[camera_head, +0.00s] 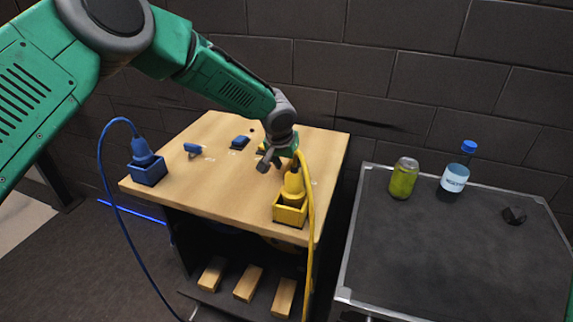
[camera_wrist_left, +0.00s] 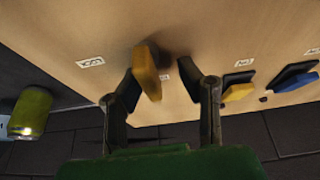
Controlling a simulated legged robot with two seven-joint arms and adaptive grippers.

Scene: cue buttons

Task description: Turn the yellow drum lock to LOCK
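The yellow drum lock (camera_wrist_left: 146,72) shows in the left wrist view as an upright yellow handle on the wooden tabletop. My left gripper (camera_wrist_left: 168,88) is open, its two dark fingers apart with the handle between them. The handle is close to the left finger, and I cannot tell whether they touch. A clear gap separates it from the right finger. Small white labels lie beside it, too small to read surely. In the head view my left gripper (camera_head: 275,158) is low over the table and hides the lock. My right gripper is not in view.
A yellow plug box (camera_head: 290,212) with its cable stands near the gripper. A blue plug box (camera_head: 148,172), blue lock (camera_head: 192,149) and blue button (camera_head: 240,142) are farther left. A yellow button (camera_wrist_left: 238,91) is beside the right finger. A side table holds a can (camera_head: 403,178) and bottle (camera_head: 456,172).

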